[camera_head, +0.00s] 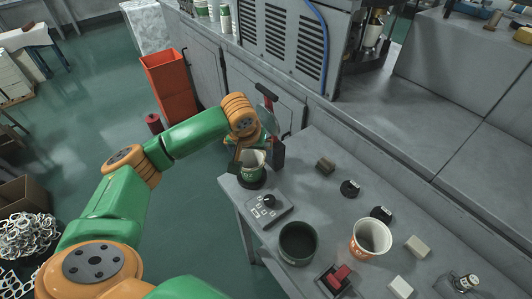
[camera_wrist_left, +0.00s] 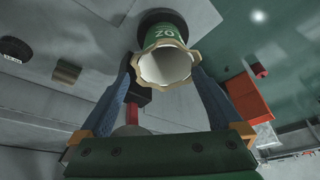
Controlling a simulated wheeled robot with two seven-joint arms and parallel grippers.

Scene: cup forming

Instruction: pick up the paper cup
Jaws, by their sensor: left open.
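A green paper cup (camera_head: 254,159) with a pale interior stands on a dark round base (camera_head: 251,181) at the table's left corner. My left gripper (camera_head: 256,148) is at this cup and partly hides it. In the left wrist view the cup (camera_wrist_left: 166,34) shows its open mouth, a wavy tan rim and white lettering. The two blue-grey fingers of my left gripper (camera_wrist_left: 162,72) are open, one on each side of the cup. I cannot tell whether either finger touches it. My right gripper is not in view.
A dark green container (camera_head: 298,243) and a white and orange cup (camera_head: 371,239) stand on the grey table. A small plate with a black knob (camera_head: 266,208), a red-topped device (camera_head: 338,278) and several small blocks lie nearby. A grey machine (camera_head: 294,38) stands behind.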

